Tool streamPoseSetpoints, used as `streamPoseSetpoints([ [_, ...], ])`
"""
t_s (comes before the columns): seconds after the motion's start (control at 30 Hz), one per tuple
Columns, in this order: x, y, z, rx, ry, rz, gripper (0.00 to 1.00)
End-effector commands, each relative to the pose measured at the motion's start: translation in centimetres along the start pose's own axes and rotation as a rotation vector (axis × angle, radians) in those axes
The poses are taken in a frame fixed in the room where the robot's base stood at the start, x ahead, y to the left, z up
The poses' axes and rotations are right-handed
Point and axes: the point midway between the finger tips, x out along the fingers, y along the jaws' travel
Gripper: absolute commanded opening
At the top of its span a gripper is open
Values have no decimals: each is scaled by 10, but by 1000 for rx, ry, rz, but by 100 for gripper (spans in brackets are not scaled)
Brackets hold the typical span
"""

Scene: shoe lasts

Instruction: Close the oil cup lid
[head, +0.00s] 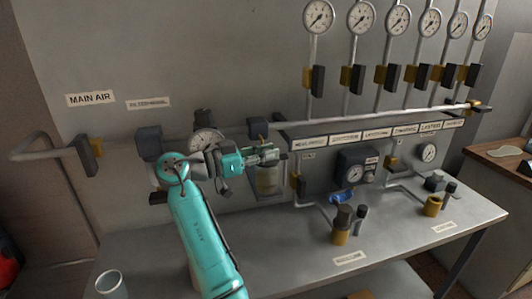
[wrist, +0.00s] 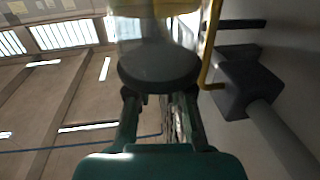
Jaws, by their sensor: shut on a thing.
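The cup is partly hidden behind the gripper. In the wrist view a dark grey round lid-like disc (wrist: 158,68) sits at my fingertips (wrist: 160,100), and the fingers are shut on it. A pale yellowish see-through body (wrist: 150,28) shows just beyond the disc. Whether the disc is seated on the cup cannot be told.
A yellow bent bar (wrist: 209,45) and a dark block (wrist: 245,85) with a pipe stand close right of the disc in the wrist view. A round gauge (head: 206,141) is just left of my gripper. Brass-coloured cups (head: 341,237) stand on the grey bench (head: 400,255).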

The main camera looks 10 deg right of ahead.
Motion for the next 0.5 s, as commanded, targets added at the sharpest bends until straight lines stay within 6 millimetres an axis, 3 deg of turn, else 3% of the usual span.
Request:
streamPoseSetpoints([
  [0.3, 1, 0, 2, -3, -1, 2, 0],
  [0.33, 1, 0, 2, -3, -1, 1, 23],
  [0.4, 1, 0, 2, -3, -1, 1, 41],
  [0.43, 1, 0, 2, -3, -1, 1, 48],
  [0.5, 1, 0, 1, -2, -1, 1, 48],
])
